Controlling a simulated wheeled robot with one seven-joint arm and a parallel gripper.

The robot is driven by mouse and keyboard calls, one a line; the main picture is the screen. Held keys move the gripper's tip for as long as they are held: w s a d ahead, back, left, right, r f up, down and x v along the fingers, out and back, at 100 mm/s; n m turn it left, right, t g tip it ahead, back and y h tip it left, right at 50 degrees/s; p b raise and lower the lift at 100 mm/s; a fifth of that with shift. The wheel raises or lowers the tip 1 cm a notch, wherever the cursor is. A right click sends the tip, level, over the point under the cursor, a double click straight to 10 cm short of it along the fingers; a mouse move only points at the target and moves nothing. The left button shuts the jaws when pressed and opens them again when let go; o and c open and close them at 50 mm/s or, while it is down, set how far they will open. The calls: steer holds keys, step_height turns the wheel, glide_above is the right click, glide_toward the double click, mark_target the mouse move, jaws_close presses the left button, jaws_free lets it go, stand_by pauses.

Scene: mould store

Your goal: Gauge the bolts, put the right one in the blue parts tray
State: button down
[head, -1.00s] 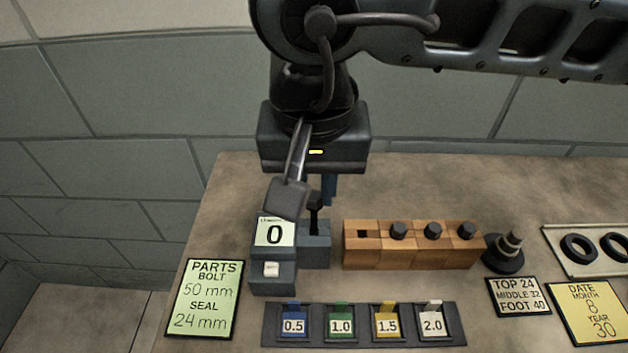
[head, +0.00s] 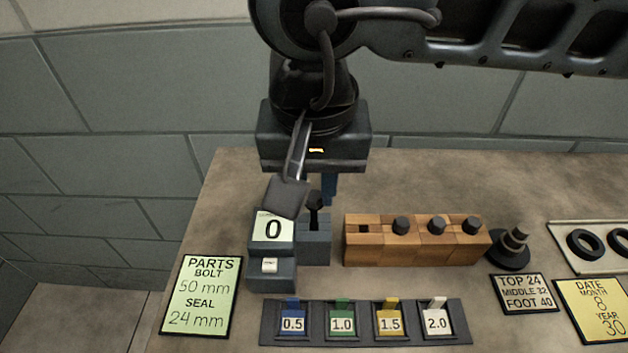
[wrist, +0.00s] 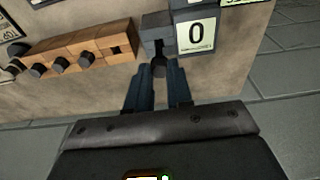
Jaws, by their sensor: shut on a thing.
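My gripper (head: 325,190) points down over the grey gauge (head: 314,240) and is shut on a dark bolt (head: 314,212). In the wrist view the bolt (wrist: 160,62) sits between the blue fingertips (wrist: 158,78), at the gauge's slot. I cannot tell whether its lower end touches the gauge. The gauge's display (head: 273,229) reads 0, with a white button (head: 269,265) below it. A wooden block (head: 375,250) holds three dark-headed bolts (head: 437,225); its leftmost hole is empty. I see no blue parts tray in these views.
A green card (head: 201,298) reads bolt 50 mm, seal 24 mm. A dark rack (head: 364,335) in front holds coloured tabs marked 0.5 to 2.0. A stepped dark cone (head: 511,248), a card (head: 523,293), a yellow card (head: 594,309) and rings on a plate (head: 560,262) stand right.

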steer(key=shift+f+b, duration=2.35)
steer(key=shift+b, duration=0.5)
stand_by(0.4)
steer(key=c, duration=0.5)
jaws_free()
steer(key=shift+r+p, duration=1.3)
steer(key=shift+r, duration=2.45)
